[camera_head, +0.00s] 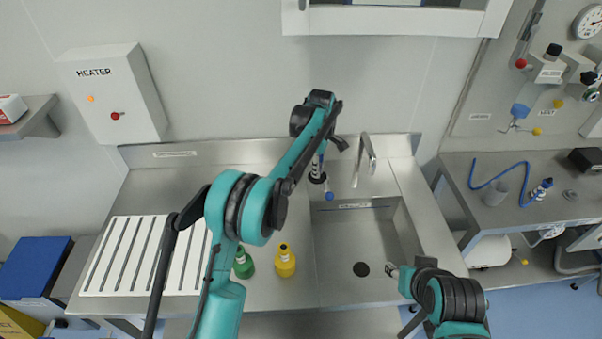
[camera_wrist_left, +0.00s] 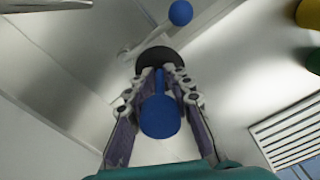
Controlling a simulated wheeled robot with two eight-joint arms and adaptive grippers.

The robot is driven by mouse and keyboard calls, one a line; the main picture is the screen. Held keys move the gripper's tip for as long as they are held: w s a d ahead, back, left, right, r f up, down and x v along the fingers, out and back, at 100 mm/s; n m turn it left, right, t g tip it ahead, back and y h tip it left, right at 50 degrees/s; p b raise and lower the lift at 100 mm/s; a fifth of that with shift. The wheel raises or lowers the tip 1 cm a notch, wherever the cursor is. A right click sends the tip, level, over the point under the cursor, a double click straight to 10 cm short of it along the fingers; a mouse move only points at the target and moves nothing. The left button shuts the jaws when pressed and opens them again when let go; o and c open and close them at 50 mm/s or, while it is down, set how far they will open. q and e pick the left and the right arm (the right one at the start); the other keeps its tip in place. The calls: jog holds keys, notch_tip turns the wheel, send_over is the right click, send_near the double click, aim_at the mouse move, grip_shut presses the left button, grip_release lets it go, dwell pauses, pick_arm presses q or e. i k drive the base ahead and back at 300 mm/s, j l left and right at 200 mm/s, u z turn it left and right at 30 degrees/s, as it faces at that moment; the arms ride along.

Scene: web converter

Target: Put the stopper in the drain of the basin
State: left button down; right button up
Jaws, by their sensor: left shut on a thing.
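The stopper has a black disc (camera_head: 317,179) and a blue handle; in the left wrist view its blue knob (camera_wrist_left: 160,117) sits between the fingers, with the black disc (camera_wrist_left: 158,57) beyond the fingertips. My left gripper (camera_head: 319,162) is shut on the blue handle, over the back of the counter, left of the tap; it also shows in the left wrist view (camera_wrist_left: 160,84). The dark round drain (camera_head: 361,269) lies in the basin floor. My right gripper (camera_head: 392,270) is over the basin's right side; its jaws are unclear.
A tap (camera_head: 366,157) stands behind the basin. A blue ball knob (camera_head: 329,196) is close to the stopper. A yellow bottle (camera_head: 285,263) and a green bottle (camera_head: 243,265) stand left of the basin, beside a white slatted rack (camera_head: 130,258). The basin is otherwise clear.

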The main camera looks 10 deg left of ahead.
aim_at(361, 269)
jog(key=k, duration=1)
